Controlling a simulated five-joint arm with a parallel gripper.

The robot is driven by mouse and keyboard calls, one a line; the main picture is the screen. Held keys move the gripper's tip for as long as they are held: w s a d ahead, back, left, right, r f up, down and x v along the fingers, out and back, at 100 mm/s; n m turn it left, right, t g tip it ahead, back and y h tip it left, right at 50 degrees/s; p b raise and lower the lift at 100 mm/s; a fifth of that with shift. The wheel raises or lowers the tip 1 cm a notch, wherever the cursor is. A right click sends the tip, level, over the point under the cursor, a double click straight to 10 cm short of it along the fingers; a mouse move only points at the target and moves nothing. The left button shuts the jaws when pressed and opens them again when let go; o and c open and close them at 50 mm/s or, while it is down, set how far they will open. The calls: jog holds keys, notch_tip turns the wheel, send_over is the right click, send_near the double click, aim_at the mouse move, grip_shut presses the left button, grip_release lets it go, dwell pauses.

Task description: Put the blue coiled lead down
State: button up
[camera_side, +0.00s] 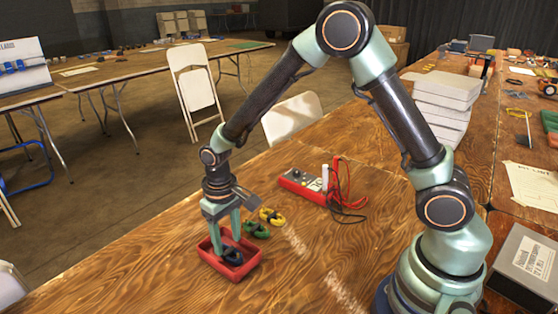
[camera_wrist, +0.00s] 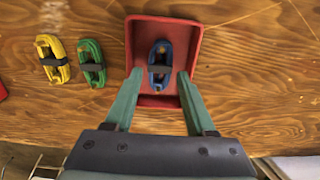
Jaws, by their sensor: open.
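The blue coiled lead (camera_wrist: 160,65), tied with a dark band, lies in the red tray (camera_wrist: 190,32). In the side view the blue lead (camera_side: 232,256) shows dark inside the red tray (camera_side: 244,271), partly hidden by the fingers. My gripper (camera_wrist: 158,74) is open, with one finger on each side of the lead and a gap visible on both sides. In the side view my gripper (camera_side: 227,246) points down into the tray.
A green coiled lead (camera_wrist: 91,62) and a yellow coiled lead (camera_wrist: 52,58) lie on the wooden table beside the tray. A red multimeter (camera_side: 303,184) with red and black cables lies farther back. The table's front edge is close to the tray.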

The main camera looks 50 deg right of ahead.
aim_at(229, 251)
notch_tip(229, 251, up, 10)
jog(key=s+d+r+t, duration=0.5)
jog(key=s+d+r, duration=0.5)
jog(key=s+r, duration=0.1)
jog(key=shift+s+t, duration=0.25)
jog(key=shift+t, duration=0.05)
jog(key=shift+d+r, duration=0.1)
jog(key=shift+r, duration=0.05)
dwell(1.1)
